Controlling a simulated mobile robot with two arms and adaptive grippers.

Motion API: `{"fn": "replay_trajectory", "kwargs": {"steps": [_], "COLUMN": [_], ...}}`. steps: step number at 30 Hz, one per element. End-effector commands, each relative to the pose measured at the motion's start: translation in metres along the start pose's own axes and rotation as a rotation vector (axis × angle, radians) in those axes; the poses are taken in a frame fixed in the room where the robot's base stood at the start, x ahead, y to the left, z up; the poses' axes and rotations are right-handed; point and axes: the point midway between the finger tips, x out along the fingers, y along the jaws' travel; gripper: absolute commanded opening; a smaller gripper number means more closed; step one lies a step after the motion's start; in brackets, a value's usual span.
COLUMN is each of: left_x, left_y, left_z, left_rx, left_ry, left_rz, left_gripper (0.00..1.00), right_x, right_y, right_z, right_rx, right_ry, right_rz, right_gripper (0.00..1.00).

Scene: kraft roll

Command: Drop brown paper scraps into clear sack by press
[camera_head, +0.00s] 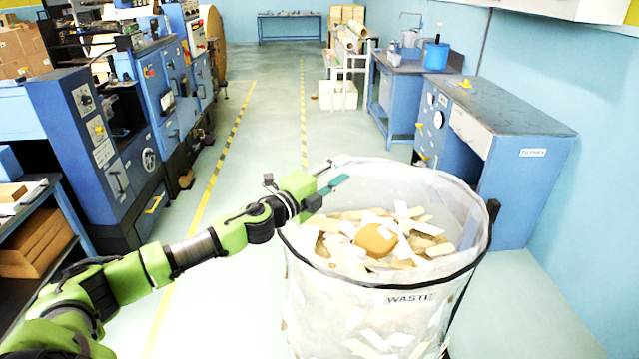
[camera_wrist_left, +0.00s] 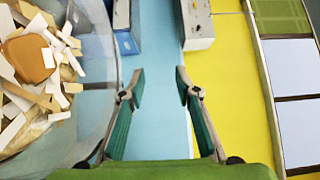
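The clear sack (camera_head: 330,303) stands upright with a dark rim and a "WASTE" label. It also shows at the left in the left wrist view (camera_wrist_left: 97,118). Inside it lie white and tan scraps (camera_head: 425,245) and a rounded brown scrap (camera_head: 376,239), which also shows in the left wrist view (camera_wrist_left: 30,57). My left gripper (camera_head: 331,178) is at the sack's far left rim, with its fingers around rim height. In the left wrist view the fingers (camera_wrist_left: 161,84) are apart with nothing between them. My right gripper is not in view.
The blue press machines (camera_head: 130,120) line the left side. A shelf (camera_head: 40,225) with brown stacks is at the lower left. A blue bench (camera_head: 520,125) stands behind the sack on the right. The floor between the yellow lines (camera_head: 265,120) is clear.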

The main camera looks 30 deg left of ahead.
Motion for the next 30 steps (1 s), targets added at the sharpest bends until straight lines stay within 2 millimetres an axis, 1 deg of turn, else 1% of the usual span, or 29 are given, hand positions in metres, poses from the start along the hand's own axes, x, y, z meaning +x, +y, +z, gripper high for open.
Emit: {"fn": "replay_trajectory", "kwargs": {"steps": [1, 6, 15, 22, 30], "left_x": [-0.008, -0.030, -0.064, -0.082, -0.090], "left_y": [0.002, 0.002, 0.002, 0.001, 0.000], "left_z": [0.000, 0.000, 0.000, 0.000, 0.000], "left_rx": [0.000, 0.000, 0.000, -0.001, 0.000], "left_ry": [0.001, 0.000, 0.000, 0.000, 0.000], "left_rz": [0.003, 0.004, 0.003, 0.001, 0.000], "left_gripper": [0.30, 0.30, 0.30, 0.30, 0.30], "right_x": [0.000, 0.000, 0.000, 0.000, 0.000], "right_y": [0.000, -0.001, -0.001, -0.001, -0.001], "right_z": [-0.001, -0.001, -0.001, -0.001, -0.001], "right_rx": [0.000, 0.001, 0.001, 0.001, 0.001], "right_ry": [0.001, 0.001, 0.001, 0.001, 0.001], "right_rz": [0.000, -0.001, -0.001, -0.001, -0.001], "right_gripper": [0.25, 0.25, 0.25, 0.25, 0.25]}}
